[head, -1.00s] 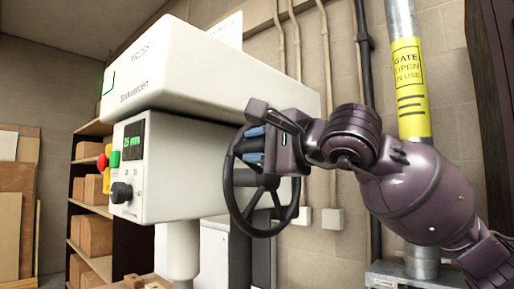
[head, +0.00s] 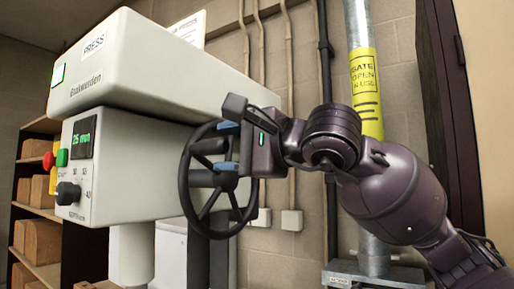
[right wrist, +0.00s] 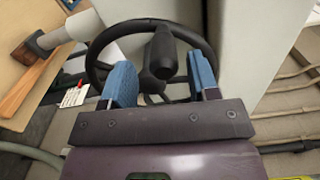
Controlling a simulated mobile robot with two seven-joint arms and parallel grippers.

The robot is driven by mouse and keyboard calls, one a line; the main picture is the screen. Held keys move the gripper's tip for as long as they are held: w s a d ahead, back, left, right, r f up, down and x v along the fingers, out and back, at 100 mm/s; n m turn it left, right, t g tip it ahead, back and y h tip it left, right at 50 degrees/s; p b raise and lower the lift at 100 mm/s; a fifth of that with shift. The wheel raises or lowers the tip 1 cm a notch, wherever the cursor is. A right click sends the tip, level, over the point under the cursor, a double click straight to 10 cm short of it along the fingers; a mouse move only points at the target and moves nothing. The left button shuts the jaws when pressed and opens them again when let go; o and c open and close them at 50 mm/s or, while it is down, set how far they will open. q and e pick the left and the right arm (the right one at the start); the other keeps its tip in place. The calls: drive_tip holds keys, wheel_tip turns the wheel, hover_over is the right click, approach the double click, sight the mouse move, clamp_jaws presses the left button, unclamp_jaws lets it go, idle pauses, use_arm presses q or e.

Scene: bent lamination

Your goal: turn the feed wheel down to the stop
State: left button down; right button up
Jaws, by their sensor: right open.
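The feed wheel (head: 185,187), a black spoked handwheel, is on the right side of the pale press (head: 130,66). It also shows in the right wrist view (right wrist: 97,60). My right gripper (head: 227,147) is open at the wheel's upper right, its blue-padded fingers apart. In the right wrist view a dark knob (right wrist: 163,55) on the wheel lies between the fingers (right wrist: 162,84) in the picture; I cannot tell whether they touch it. The press display (head: 83,139) reads about 25 mm. The stop cannot be made out. My left gripper is out of view.
A metal pipe with a yellow label (head: 366,85) stands behind my right arm. Conduits run down the block wall to the wheel's right. Shelves with boxes (head: 40,240) are at the left. A small tag (right wrist: 74,97) shows in the right wrist view.

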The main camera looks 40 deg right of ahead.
drive_tip(key=v, duration=0.7)
drive_tip(key=shift+b, duration=0.45)
drive_tip(key=shift+s, duration=0.1)
drive_tip(key=shift+f, duration=0.1)
